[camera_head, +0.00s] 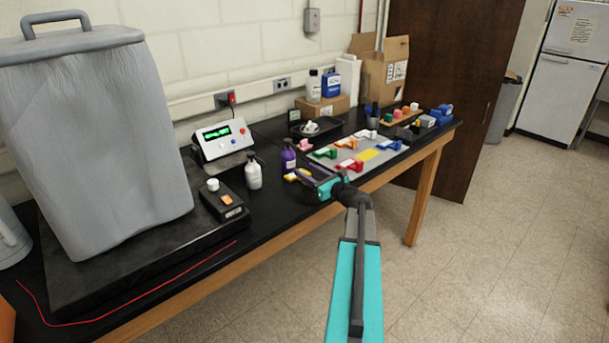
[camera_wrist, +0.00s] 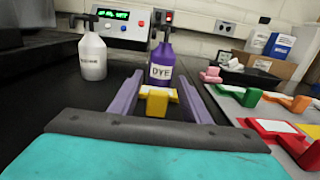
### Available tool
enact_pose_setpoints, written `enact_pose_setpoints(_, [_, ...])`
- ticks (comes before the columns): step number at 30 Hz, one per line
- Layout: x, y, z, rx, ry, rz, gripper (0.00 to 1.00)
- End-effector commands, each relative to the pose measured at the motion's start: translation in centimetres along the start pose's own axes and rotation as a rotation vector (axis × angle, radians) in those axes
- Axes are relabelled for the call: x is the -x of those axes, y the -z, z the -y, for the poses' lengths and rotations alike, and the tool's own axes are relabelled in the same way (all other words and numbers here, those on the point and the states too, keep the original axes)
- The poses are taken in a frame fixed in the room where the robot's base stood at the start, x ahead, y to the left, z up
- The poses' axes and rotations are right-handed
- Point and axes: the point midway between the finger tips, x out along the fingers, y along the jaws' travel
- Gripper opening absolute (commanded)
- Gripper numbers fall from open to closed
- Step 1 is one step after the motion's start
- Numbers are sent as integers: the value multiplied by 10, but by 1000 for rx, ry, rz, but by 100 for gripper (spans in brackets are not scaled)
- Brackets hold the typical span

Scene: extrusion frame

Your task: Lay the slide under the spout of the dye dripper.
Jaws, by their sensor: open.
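The dye dripper is a purple bottle (camera_head: 288,160) with a dark spout on top. In the wrist view it stands upright, labelled DYE (camera_wrist: 161,70), just beyond my fingers. The yellow slide (camera_head: 298,176) lies flat on the black bench at the front foot of this bottle, seemingly under the spout. In the wrist view the slide (camera_wrist: 157,103) has a block-like grip facing me. My gripper (camera_head: 312,178) is open. In the wrist view its purple fingers (camera_wrist: 161,88) stand on either side of the slide's grip, with gaps visible.
A white bottle (camera_head: 253,172) stands left of the dye. A grey mat (camera_head: 325,152) to the right holds several coloured slides, with a bare yellow patch (camera_head: 366,155). A control box (camera_head: 222,140) and a dark tray (camera_head: 316,127) stand behind.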

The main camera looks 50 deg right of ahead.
Motion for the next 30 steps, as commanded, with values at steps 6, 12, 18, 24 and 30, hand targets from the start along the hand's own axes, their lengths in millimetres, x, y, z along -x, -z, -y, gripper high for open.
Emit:
enact_pose_setpoints(6, [28,-1,-1,1,2,1,43])
enact_pose_setpoints(12, [58,-1,-1,0,3,1,43])
enact_pose_setpoints(18, [89,-1,-1,1,2,1,43])
enact_pose_setpoints(24, [112,-1,0,0,1,1,43])
enact_pose_setpoints(30, [120,-2,0,0,0,1,43])
